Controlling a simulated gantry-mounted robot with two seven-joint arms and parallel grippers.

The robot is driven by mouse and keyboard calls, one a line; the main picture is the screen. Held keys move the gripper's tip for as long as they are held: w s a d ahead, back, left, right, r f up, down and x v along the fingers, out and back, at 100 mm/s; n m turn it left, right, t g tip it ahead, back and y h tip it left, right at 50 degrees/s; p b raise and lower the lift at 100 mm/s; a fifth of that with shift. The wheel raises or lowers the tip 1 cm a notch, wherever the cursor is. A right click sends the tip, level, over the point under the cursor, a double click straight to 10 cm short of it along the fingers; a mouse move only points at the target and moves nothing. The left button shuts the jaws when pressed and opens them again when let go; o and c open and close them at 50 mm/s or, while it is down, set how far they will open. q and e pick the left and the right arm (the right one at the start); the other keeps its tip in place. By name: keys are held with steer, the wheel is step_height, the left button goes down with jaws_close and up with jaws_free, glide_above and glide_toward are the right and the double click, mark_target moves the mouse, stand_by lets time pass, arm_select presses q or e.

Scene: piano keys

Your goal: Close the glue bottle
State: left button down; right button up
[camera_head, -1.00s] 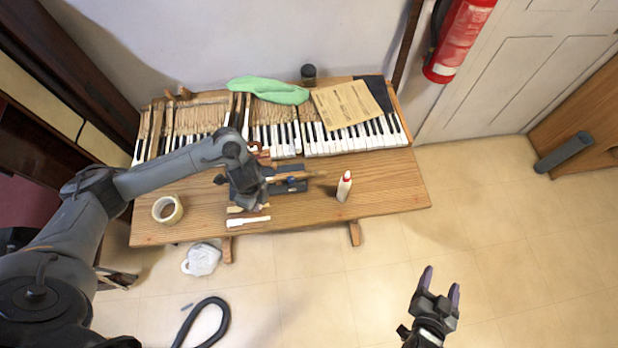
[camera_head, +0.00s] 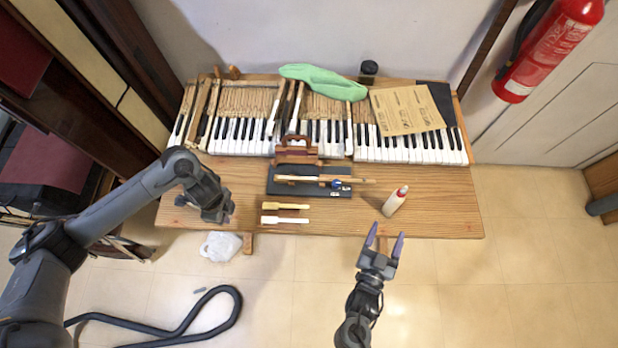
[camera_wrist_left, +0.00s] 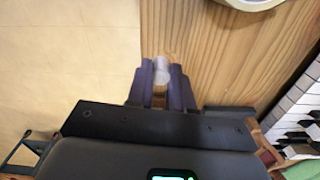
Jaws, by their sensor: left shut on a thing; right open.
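The glue bottle (camera_head: 394,203), white with a red tip, stands on the right part of the wooden table near its front edge. My left gripper (camera_head: 222,213) is over the table's left front part, well left of the bottle. In the left wrist view its fingers (camera_wrist_left: 161,75) are shut on a small whitish, translucent piece (camera_wrist_left: 161,68) that looks like a cap. My right gripper (camera_head: 384,241) is open and empty, just in front of the table edge and below the bottle in the picture, apart from it.
The piano keys (camera_head: 410,150) run behind. A tape roll (camera_wrist_left: 255,3) shows in the left wrist view.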

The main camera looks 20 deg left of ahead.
mark_target(396, 204)
stand_by(0.3)
steer(key=w, duration=0.4)
steer(key=w+d, duration=0.1)
steer(key=w, duration=0.1)
steer(key=shift+w, duration=0.4)
steer(key=shift+w, duration=0.1)
arm_select(q)
steer(key=shift+r, duration=0.1)
arm_select(e)
steer(key=w, duration=0.4)
steer(key=shift+d+r, duration=0.1)
steer(key=shift+d, duration=0.05)
steer(key=shift+w+d, duration=0.15)
steer(key=shift+w, duration=0.35)
